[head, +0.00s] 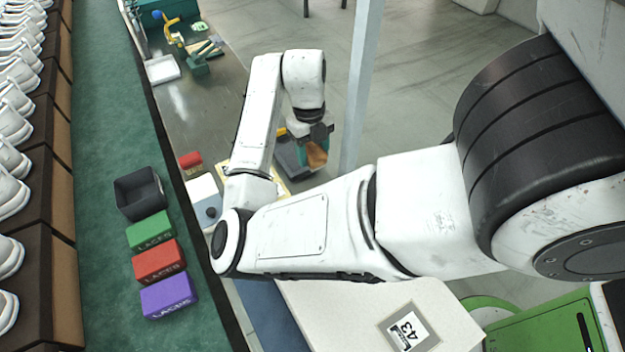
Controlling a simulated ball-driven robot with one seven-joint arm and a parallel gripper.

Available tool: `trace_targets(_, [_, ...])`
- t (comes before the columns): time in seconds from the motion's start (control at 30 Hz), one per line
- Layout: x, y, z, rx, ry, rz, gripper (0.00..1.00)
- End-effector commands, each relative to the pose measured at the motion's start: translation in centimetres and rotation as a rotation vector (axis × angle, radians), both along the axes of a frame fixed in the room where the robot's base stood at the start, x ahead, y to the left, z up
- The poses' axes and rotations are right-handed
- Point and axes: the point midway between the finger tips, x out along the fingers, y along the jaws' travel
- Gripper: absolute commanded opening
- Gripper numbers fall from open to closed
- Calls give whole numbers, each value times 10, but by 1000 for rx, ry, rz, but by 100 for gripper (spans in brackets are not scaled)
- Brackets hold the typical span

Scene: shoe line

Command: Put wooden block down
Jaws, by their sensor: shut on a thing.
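My gripper (318,141) is at the end of my white arm, pointing down near the right edge of the grey workbench (222,103). It is shut on the wooden block (316,156), a small brown piece showing below the dark jaws. A dark and teal item (291,152) lies behind and to the left of the block in the picture. I cannot tell whether the block touches it or hangs above it. My arm hides part of the bench around the gripper.
A green mat strip (102,101) on the left bears a black open bin (139,193) and green (149,231), red (159,261) and purple (169,296) LACES boxes. White shoes (14,130) line the far left. A grey post (361,80) stands right of the gripper. The bench's middle is mostly clear.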

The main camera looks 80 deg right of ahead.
Motion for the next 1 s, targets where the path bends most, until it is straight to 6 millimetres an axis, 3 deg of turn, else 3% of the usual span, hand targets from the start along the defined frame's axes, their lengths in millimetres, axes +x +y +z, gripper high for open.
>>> trace_targets(0.1, [0,1,-29,3,4,4,29])
trace_targets(0.3, [0,1,-64,3,1,2,29])
trace_targets(0.57, [0,1,-82,2,0,1,29])
trace_targets(0.8, [0,1,-112,2,0,2,29])
trace_targets(1.0, [0,1,-113,1,-1,1,29])
